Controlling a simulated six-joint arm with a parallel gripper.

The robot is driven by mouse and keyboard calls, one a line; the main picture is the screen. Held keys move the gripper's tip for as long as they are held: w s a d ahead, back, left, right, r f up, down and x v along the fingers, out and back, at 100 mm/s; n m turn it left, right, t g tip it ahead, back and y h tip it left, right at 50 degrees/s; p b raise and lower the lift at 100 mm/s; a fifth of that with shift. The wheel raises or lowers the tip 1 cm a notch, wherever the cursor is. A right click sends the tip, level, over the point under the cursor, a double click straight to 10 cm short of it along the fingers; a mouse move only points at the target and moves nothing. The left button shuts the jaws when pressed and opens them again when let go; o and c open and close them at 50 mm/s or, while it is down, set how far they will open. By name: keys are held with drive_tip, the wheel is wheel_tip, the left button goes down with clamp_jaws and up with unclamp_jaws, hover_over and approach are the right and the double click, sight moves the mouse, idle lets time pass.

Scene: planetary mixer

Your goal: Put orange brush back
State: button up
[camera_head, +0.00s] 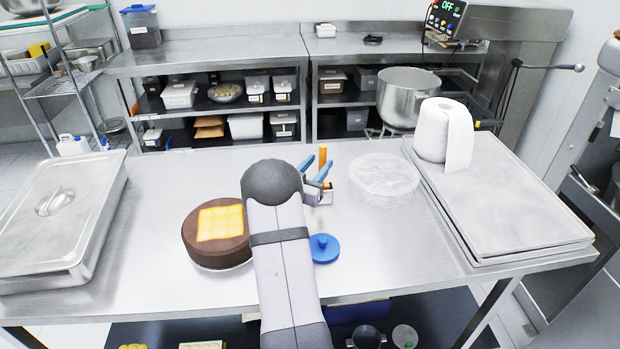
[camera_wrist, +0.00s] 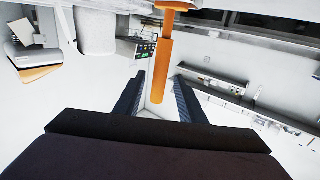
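The orange brush shows its upright orange handle (camera_head: 323,157) just behind my gripper's blue-grey fingers in the head view. In the wrist view the handle (camera_wrist: 161,68) runs down from the top edge and its end lies between my two dark fingers. My gripper (camera_head: 315,168) is over the middle of the steel table. In the wrist view my gripper (camera_wrist: 159,82) has its fingers apart, with a gap visible on each side of the handle.
A chocolate cake (camera_head: 203,247) is left of my arm; a blue lid (camera_head: 324,249) is just right. A clear round container (camera_head: 384,180) stands farther right. A paper roll (camera_head: 431,131) stands on the right tray (camera_head: 515,205). A lidded steel pan (camera_head: 85,220) is at left.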

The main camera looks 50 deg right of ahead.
drive_tip(key=shift+s+a+b, duration=0.25)
drive_tip(key=shift+a+b, duration=0.05)
drive_tip(key=shift+a, duration=0.95)
drive_tip(key=shift+s+a+b, duration=0.25)
drive_tip(key=shift+a+b, duration=0.05)
drive_tip(key=shift+a, duration=0.9)
